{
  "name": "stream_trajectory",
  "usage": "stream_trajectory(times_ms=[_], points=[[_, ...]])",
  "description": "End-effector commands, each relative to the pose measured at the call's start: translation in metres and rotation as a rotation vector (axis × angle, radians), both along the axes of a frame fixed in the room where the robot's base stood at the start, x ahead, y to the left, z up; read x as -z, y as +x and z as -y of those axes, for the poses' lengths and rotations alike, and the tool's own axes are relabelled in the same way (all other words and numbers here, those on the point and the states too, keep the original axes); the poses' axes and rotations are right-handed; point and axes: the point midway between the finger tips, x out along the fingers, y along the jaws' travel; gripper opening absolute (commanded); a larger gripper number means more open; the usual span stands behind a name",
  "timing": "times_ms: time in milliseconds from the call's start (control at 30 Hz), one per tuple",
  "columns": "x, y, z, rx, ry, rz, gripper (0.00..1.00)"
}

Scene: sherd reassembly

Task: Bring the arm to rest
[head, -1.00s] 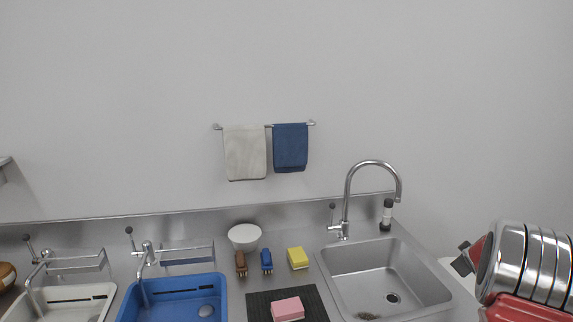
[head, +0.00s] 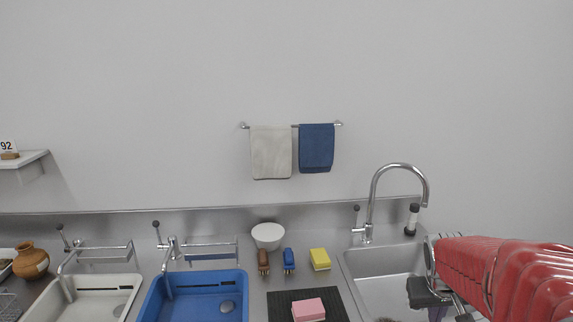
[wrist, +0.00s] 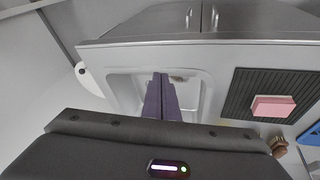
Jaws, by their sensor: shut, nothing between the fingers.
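My gripper (wrist: 161,97) shows in the wrist view as two dark fingers pressed together, with nothing between them. It is in front of the steel sink (wrist: 197,88) in that view; how high it is above the basin I cannot tell. In the head view my red arm reaches in from the right edge and covers the right part of the sink (head: 362,284). The fingertips cannot be made out clearly there.
A tall faucet (head: 372,200) stands behind the sink, close to my arm. Left of it are a pink sponge (head: 308,309) on a black mat (head: 279,305), a yellow sponge (head: 320,259), brushes, a white bowl (head: 267,235), a blue basin (head: 205,277) and a brown pot (head: 30,262).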

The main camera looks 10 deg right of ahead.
Motion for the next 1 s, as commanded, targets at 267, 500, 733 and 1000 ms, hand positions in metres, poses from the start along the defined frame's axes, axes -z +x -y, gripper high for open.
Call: stream_trajectory(times_ms=[267,500,733,1000], points=[[-0.011,-0.049,-0.087,-0.010,0.108,-0.024,0.00],[-0.019,-0.087,-0.148,-0.058,0.175,-0.019,0.00],[-0.029,-0.113,-0.194,-0.143,0.204,0.034,0.00],[-0.058,-0.126,-0.230,-0.269,0.189,0.146,0.00]])
